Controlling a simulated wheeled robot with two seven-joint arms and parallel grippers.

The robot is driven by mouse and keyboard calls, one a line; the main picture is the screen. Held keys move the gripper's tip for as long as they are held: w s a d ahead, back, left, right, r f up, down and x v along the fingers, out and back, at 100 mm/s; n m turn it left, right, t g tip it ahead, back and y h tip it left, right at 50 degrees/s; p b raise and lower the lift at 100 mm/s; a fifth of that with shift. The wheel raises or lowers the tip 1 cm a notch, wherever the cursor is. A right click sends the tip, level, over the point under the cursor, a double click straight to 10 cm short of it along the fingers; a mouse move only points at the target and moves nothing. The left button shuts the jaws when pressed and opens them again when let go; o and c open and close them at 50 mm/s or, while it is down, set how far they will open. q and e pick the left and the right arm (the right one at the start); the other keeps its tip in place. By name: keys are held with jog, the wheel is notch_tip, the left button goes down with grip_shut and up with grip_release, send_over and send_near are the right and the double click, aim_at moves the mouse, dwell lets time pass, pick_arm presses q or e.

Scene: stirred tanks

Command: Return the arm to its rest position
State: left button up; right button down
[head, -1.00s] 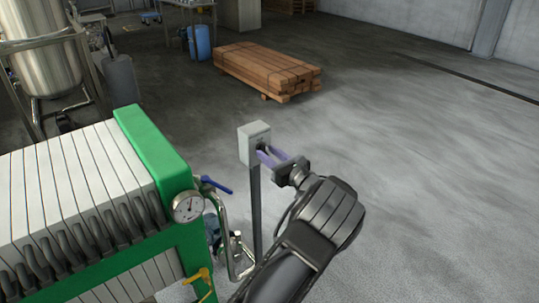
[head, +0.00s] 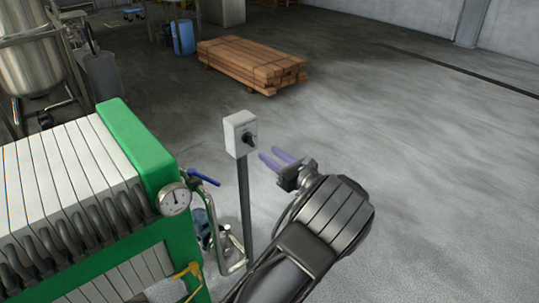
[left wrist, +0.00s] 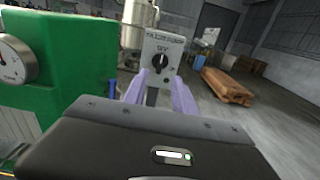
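My left gripper (head: 282,163) is open and empty, with its two purple fingers apart. It is just to the right of a grey switch box (head: 240,134) on a thin post and does not touch it. The box has a black rotary knob (head: 249,139) on its front. In the left wrist view the box (left wrist: 163,51) and its knob (left wrist: 162,62) show straight ahead, beyond and between the purple fingers (left wrist: 165,88). My right gripper is in neither view.
A green filter press (head: 130,148) with white plates and a round gauge (head: 174,199) stands at the left. A blue-handled valve (head: 204,178) sits between it and the post. Stacked timber (head: 252,63) lies farther back. The floor at the right is clear.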

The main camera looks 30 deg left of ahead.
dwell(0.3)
pick_arm(q)
jog(key=s+f+n+g+h, duration=0.1)
jog(key=s+f+g+h, duration=0.2)
jog(key=f, duration=0.6)
jog(key=s+f+n+h, duration=0.1)
jog(key=s+f+h, duration=0.1)
jog(key=s+f, duration=0.55)
jog(key=s+d+f+n+g+h, duration=0.25)
jog(key=s+d+f, duration=0.2)
jog(key=f, duration=0.35)
jog(key=s+d+f+n+g+h, duration=0.1)
jog(key=s+d+f+n+h, duration=0.1)
jog(key=s+d+f+h, duration=0.35)
jog(key=s+d+f+n+h, duration=0.3)
jog(key=s+d+f+n, duration=0.1)
jog(key=s+d, duration=0.25)
jog(key=s+d+f+n+h, duration=0.25)
jog(key=s+d+f, duration=0.2)
jog(key=d, duration=0.35)
jog(key=s+d+r+n+t+h, duration=0.2)
jog(key=s+d+r+n+h, duration=0.1)
jog(key=d+n, duration=0.6)
jog(key=shift+r+n, duration=0.2)
jog(key=shift+n, duration=0.5)
